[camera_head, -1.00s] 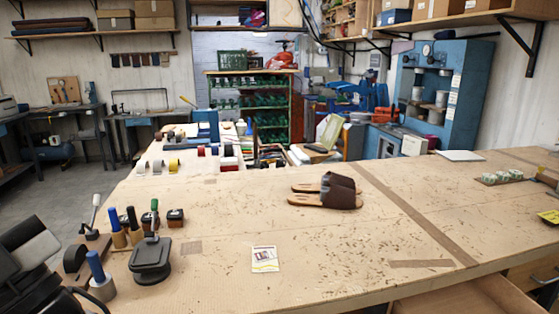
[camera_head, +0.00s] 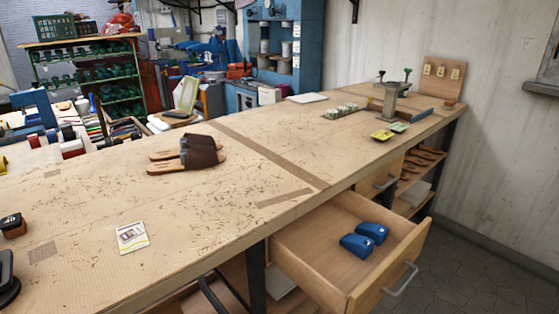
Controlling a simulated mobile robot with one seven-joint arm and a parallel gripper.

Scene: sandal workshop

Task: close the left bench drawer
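An open wooden drawer (camera_head: 305,275) sticks out from under the front edge of the workbench (camera_head: 90,240), at the lower right in the head view. Its front has a grey bar handle (camera_head: 401,279). Two blue objects (camera_head: 364,239) lie inside the drawer. A second drawer front (camera_head: 377,183), to the right along the bench and farther off, looks shut. My gripper is not in view.
A pair of brown sandals (camera_head: 188,154) and a small card (camera_head: 132,236) lie on the bench top. Open shelves with sandals (camera_head: 420,160) are at the bench's right end. The floor (camera_head: 470,265) right of the drawer is clear.

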